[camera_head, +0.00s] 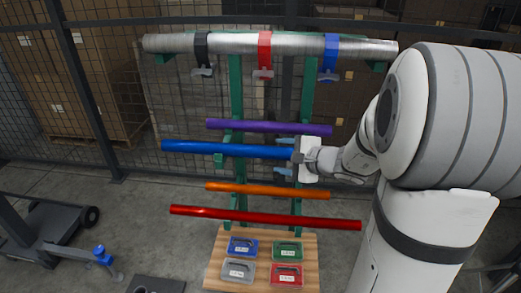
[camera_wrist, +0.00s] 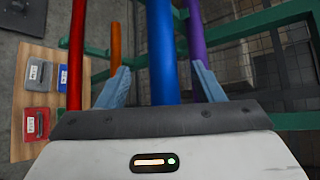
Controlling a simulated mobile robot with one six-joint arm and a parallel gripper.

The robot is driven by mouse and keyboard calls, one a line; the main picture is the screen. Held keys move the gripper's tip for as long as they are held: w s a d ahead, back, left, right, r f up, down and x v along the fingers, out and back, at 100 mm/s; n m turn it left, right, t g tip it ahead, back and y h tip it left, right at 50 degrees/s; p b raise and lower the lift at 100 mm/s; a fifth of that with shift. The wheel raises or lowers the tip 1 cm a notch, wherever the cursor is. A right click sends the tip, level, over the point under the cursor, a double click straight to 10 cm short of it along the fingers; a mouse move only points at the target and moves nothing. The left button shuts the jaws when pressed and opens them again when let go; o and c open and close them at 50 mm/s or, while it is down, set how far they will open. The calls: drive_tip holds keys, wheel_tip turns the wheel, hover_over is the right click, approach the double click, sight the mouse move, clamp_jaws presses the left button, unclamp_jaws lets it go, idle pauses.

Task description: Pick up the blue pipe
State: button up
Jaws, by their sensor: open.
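The blue pipe (camera_head: 215,149) lies across the green rack, between the purple pipe above it and the orange pipe below it. My gripper (camera_head: 288,158) is at the right end of the blue pipe. In the wrist view the blue pipe (camera_wrist: 163,50) runs between the two light-blue fingers of my gripper (camera_wrist: 157,85), with a gap on each side. The jaws are open. The pipe's right end is hidden behind my gripper in the head view.
A purple pipe (camera_head: 265,127), an orange pipe (camera_head: 265,190) and a red pipe (camera_head: 260,217) rest on the green rack (camera_head: 237,90). A large grey pipe with clamps (camera_head: 180,44) lies on top. Lidded boxes stand on a wooden board (camera_head: 213,265). A dark cart (camera_head: 45,225) stands left.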

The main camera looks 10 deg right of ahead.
sight(269, 152)
drive_tip(key=p+x, duration=0.1)
drive_tip(key=x, duration=0.5)
drive_tip(key=shift+w+a, duration=0.15)
drive_tip(key=shift+w, duration=0.2)
drive_tip(key=shift+c, duration=0.5)
clamp_jaws()
